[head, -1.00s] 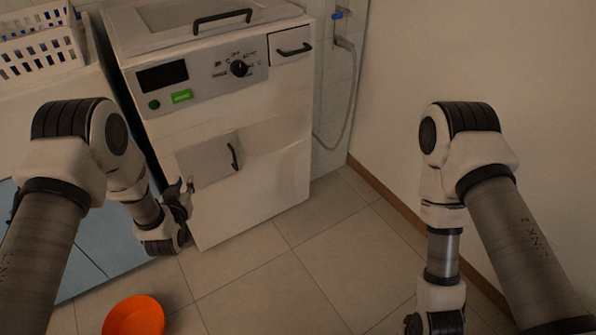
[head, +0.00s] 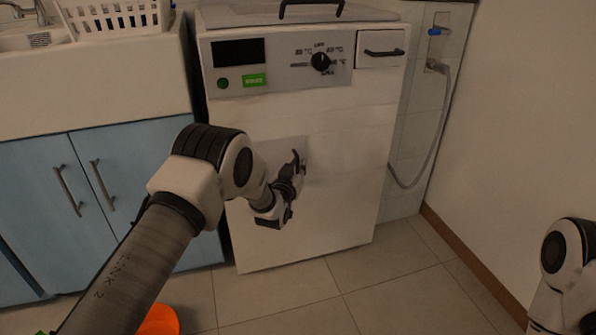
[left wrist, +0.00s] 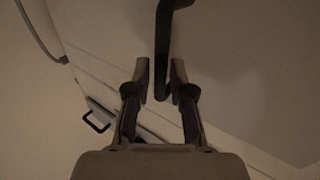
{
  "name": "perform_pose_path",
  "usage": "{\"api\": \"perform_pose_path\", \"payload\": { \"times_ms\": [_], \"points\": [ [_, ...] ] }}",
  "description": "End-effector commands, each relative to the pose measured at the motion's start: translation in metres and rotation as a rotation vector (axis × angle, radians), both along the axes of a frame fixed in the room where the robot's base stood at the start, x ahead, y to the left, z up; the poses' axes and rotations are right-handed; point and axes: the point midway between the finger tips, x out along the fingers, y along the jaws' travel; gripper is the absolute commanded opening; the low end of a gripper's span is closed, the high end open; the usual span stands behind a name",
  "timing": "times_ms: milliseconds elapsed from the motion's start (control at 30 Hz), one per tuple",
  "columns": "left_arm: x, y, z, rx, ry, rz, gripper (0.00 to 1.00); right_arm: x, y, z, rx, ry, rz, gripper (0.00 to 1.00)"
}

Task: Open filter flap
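The filter flap (head: 289,145) is a greyish square panel low on the front of the white machine (head: 345,135) and looks closed. Its dark bar handle (head: 298,163) is partly hidden by my left gripper (head: 294,172), which is at the flap. In the left wrist view, the dark handle (left wrist: 162,45) runs down between the two fingertips of my left gripper (left wrist: 160,75). The fingers stand apart on either side of the bar, with a thin gap showing at the left finger. My right gripper is out of view; only part of my right arm shows.
A drawer with a dark handle (head: 384,51) is at the machine's top right, beside a dial (head: 320,62). Blue cabinets (head: 40,185) stand to the left. An orange bowl (head: 160,321) is on the floor. A hose (head: 437,130) hangs at right.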

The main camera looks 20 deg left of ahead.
Motion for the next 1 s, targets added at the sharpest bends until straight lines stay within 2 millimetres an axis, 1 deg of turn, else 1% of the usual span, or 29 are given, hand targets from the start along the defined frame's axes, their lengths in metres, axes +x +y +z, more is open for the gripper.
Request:
{"api": "perform_pose_path", "payload": {
  "times_ms": [67,233,267,300,333,567,733,867,1000],
  "points": [
    [0.003,0.0,0.0,0.0,0.001,0.0,0.23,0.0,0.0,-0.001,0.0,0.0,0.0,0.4],
    [0.003,0.0,0.001,0.0,0.002,0.0,0.23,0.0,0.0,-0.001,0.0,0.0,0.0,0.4],
    [0.003,0.0,0.001,0.0,0.001,0.0,0.16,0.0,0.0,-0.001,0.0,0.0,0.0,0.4],
    [0.003,0.0,0.0,0.0,0.001,0.0,0.01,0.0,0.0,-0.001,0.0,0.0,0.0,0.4],
    [0.003,0.0,0.0,0.0,0.001,0.0,0.0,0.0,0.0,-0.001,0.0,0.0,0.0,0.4],
    [0.002,0.0,0.001,0.0,0.001,-0.001,0.0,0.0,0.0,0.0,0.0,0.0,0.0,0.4],
    [-0.001,-0.001,0.002,-0.001,0.001,-0.022,0.0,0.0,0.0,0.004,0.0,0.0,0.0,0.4],
    [-0.009,-0.003,0.003,-0.001,0.003,-0.064,0.0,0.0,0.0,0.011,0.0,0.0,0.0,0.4],
    [-0.022,-0.006,0.005,-0.002,0.003,-0.14,0.0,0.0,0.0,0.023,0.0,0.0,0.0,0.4]
  ]
}}
